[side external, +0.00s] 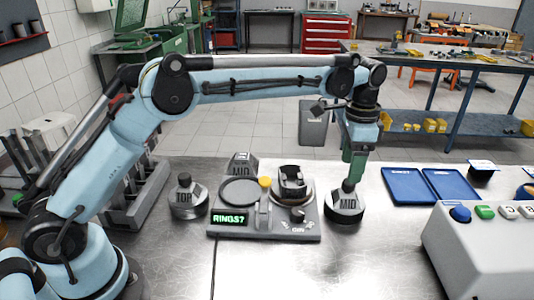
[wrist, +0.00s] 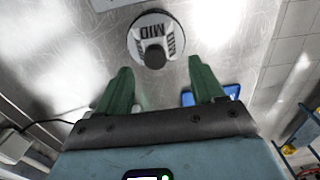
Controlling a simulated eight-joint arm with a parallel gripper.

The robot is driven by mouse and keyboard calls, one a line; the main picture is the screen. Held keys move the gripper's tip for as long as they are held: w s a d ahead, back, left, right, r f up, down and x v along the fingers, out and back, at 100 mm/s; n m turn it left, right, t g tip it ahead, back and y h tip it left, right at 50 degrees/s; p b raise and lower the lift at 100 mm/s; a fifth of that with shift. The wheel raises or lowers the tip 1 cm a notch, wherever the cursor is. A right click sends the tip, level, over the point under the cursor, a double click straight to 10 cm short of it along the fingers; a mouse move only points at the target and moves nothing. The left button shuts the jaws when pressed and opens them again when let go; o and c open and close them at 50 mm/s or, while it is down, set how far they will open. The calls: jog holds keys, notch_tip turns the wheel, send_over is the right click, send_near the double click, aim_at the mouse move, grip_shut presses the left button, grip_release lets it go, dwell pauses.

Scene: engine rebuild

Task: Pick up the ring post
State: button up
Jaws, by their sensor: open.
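A grey round post labelled MID (side external: 344,208) with a black knob on top stands upright on the metal table, right of the ring station (side external: 232,231). My gripper (side external: 350,182) is open, pointing down, with its green fingers at about the knob's height in the side view. In the wrist view the MID post (wrist: 172,22) lies just beyond the fingertips of my gripper (wrist: 160,64), with nothing between the fingers. A similar post labelled TOP (side external: 188,203) stands left of the station. Another MID-labelled piece (side external: 241,166) sits behind the station.
The station shows RINGS? on a green display and carries a round plate and a dark piston-like part (side external: 292,182). Two blue trays (side external: 408,187) lie to the right. A button box (side external: 485,250) stands at front right. The front middle of the table is clear.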

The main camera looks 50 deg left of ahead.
aim_at(346, 198)
jog(key=shift+s+d+f, duration=0.15)
jog(key=shift+f, duration=1.35)
jog(key=shift+s+d+f, duration=0.1)
jog(key=shift+f, duration=1.35)
grip_shut()
